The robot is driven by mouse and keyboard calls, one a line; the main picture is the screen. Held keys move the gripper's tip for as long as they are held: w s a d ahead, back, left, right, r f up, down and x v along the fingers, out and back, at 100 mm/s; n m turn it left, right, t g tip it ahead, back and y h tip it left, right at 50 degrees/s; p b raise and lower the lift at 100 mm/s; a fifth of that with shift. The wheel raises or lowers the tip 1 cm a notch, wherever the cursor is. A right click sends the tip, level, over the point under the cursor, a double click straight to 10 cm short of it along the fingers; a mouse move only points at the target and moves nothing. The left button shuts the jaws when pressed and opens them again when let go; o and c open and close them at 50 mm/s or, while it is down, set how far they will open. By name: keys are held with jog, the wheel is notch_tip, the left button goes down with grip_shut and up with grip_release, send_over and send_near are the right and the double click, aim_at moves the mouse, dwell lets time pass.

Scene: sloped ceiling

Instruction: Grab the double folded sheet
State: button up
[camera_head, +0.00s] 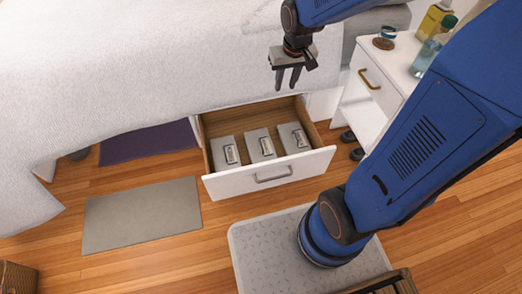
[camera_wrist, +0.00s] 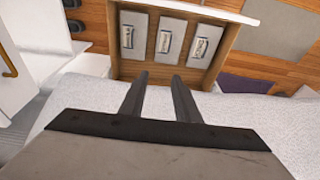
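Three grey folded sheets lie side by side in an open drawer under the bed: a left one (camera_head: 226,152), a middle one (camera_head: 260,145) and a right one (camera_head: 293,138). Each has a pale label with writing too small for me to read, so I cannot tell which is the double. The sheets also show in the wrist view, in reversed order: right (camera_wrist: 133,35), middle (camera_wrist: 168,38), left (camera_wrist: 206,44). The drawer (camera_head: 285,172) is white-fronted with a metal handle. My gripper (camera_head: 288,84) is open and empty, above the bed edge behind the drawer, not touching the sheets.
The white-covered bed (camera_head: 110,75) overhangs the drawer's back. A white nightstand (camera_head: 375,80) with bottles stands to the right, dark shoes (camera_head: 350,140) beside it. A grey mat (camera_head: 143,215) lies on the wooden floor at left, a purple mat (camera_head: 150,141) partly under the bed.

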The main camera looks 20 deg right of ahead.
jog(key=w+a+f, duration=0.2)
jog(key=w+f, duration=0.1)
jog(key=f, duration=1)
jog(key=w+a+f+g, duration=0.1)
jog(key=w+f, duration=0.3)
jog(key=f, duration=0.9)
jog(key=w+a+f+g, duration=0.1)
jog(key=w+a+f, duration=0.1)
jog(key=f, duration=1.2)
jog(key=shift+w+a+f, duration=0.1)
jog(key=shift+w+a, duration=0.2)
jog(key=shift+w, duration=0.4)
jog(key=shift+s+f, duration=0.2)
jog(key=shift+f, duration=1.1)
jog(key=shift+s+f, duration=0.15)
jog(key=shift+f, duration=1.15)
grip_shut()
